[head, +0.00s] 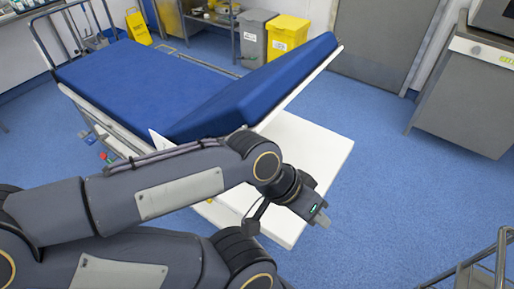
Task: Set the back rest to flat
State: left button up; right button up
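The operating table's back rest (262,88) is a blue padded section, tilted up with its raised end toward the right. The flat blue section of the table (135,75) extends to the left. A white base panel (318,142) shows below the raised end. My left gripper (318,214) is in front of this panel's right part, below and apart from the back rest in the picture. Its fingers are too small and turned to tell whether they are open or shut. My arm hides the table's near lower side. My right gripper is not in view.
A yellow bin (287,36) and a grey bin (254,38) stand behind the table. A grey cabinet (465,95) stands at the right, and a metal rail (480,268) is at the lower right. The blue floor (385,180) between them is clear.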

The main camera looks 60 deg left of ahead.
aim_at(252, 102)
jog(key=l+u, duration=0.15)
jog(key=u, duration=0.3)
jog(key=l+u, duration=0.15)
jog(key=u, duration=0.25)
jog(key=l+u, duration=0.2)
jog(key=u, duration=0.25)
jog(key=l+u, duration=0.15)
jog(key=u, duration=0.25)
jog(key=l+u, duration=0.15)
jog(key=u, duration=0.3)
